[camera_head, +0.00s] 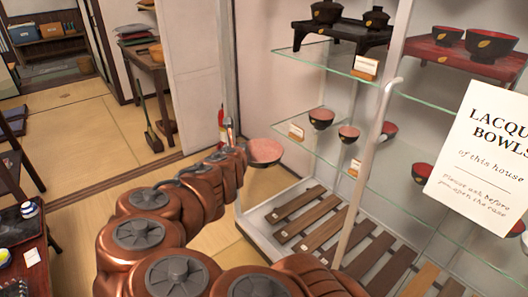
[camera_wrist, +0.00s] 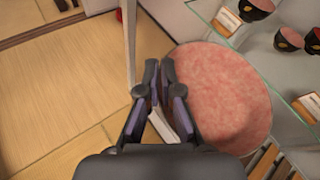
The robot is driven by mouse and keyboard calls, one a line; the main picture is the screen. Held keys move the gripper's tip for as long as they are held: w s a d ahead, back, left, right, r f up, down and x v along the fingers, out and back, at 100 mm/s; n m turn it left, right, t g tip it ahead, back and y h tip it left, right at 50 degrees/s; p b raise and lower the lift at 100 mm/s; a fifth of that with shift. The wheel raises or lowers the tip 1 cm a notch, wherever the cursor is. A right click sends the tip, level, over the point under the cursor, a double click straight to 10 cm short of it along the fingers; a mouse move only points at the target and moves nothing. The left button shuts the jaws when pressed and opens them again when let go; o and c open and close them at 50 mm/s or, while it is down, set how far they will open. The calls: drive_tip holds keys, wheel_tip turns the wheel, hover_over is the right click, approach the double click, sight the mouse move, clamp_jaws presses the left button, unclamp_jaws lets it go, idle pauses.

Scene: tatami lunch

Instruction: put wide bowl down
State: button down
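The wide bowl (camera_head: 265,151) has a mottled pink inside and shows just beyond the end of my copper arm, in front of the open side of the glass display case. In the wrist view the bowl (camera_wrist: 225,100) fills the area right of the fingers, its round pink inside facing the camera. My gripper (camera_wrist: 159,72) has its dark fingers close together at the bowl's left rim, and it appears shut on that rim. The bowl is held in the air, apart from the shelves. The lower part of its rim is hidden behind the gripper.
The glass case has a middle glass shelf (camera_head: 281,142) with small lacquer bowls (camera_head: 321,118) and cards. Its floor has wooden slats (camera_head: 337,226) with bare room. A pale post (camera_head: 366,180) and a sign (camera_head: 484,150) stand in front. A red extinguisher (camera_head: 221,125) is behind.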

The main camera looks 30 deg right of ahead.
drive_tip(key=w+a+r+n+t+y, duration=0.1)
drive_tip(key=w+a+n+t+y, duration=0.1)
drive_tip(key=w+a+n+y, duration=0.5)
drive_tip(key=w+a, duration=0.6)
drive_tip(key=a, duration=0.2)
drive_tip(key=shift+t+y, duration=0.3)
drive_tip(key=shift+y, duration=0.1)
drive_tip(key=shift+r, duration=0.15)
drive_tip(key=shift+s+f, duration=0.1)
drive_tip(key=shift+f, duration=0.1)
